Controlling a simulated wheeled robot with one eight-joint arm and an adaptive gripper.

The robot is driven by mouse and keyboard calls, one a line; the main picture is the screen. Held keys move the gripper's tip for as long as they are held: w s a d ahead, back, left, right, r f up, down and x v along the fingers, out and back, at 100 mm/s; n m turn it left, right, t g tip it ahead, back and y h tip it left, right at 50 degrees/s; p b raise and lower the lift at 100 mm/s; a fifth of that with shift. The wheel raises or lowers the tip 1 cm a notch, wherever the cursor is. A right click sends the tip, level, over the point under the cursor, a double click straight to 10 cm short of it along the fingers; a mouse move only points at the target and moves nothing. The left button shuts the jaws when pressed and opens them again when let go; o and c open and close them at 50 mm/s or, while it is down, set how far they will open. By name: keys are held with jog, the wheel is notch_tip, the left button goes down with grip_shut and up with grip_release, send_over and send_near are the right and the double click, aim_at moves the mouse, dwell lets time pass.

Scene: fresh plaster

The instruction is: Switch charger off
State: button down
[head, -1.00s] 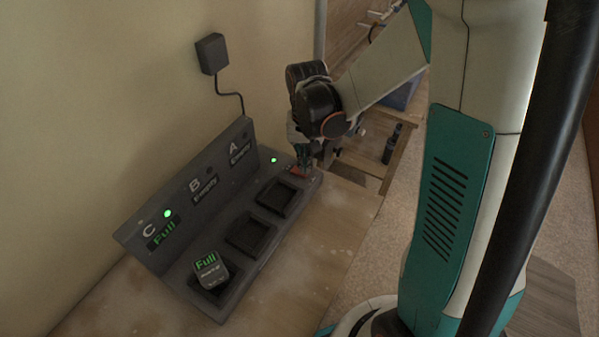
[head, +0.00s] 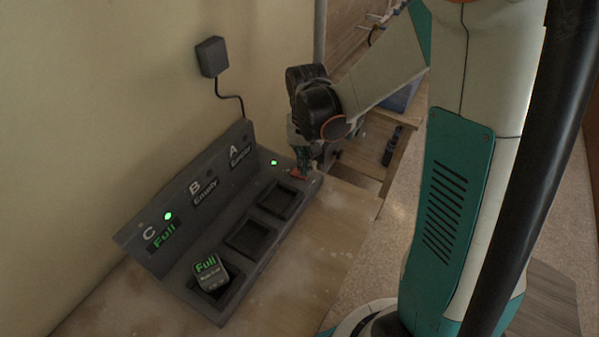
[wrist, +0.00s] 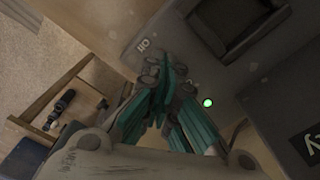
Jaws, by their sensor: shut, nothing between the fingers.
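The charger (head: 210,244) is a dark grey unit with a raised back panel lettered C, B and A and bays in front. A green light (head: 274,162) glows at its right end; it also shows in the wrist view (wrist: 208,103).
A battery marked Full (head: 209,271) sits tilted in the bay by C; the other bays are empty. A black wall adapter (head: 211,57) is cabled to the charger. The wooden worktop (head: 320,254) in front is clear.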

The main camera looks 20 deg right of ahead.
jog(key=shift+f+b, duration=1)
jog(key=shift+f, duration=0.15)
dwell(0.9)
jog(key=shift+r, duration=0.15)
jog(key=shift+r+p, duration=2.4)
jog(key=shift+r, duration=0.95)
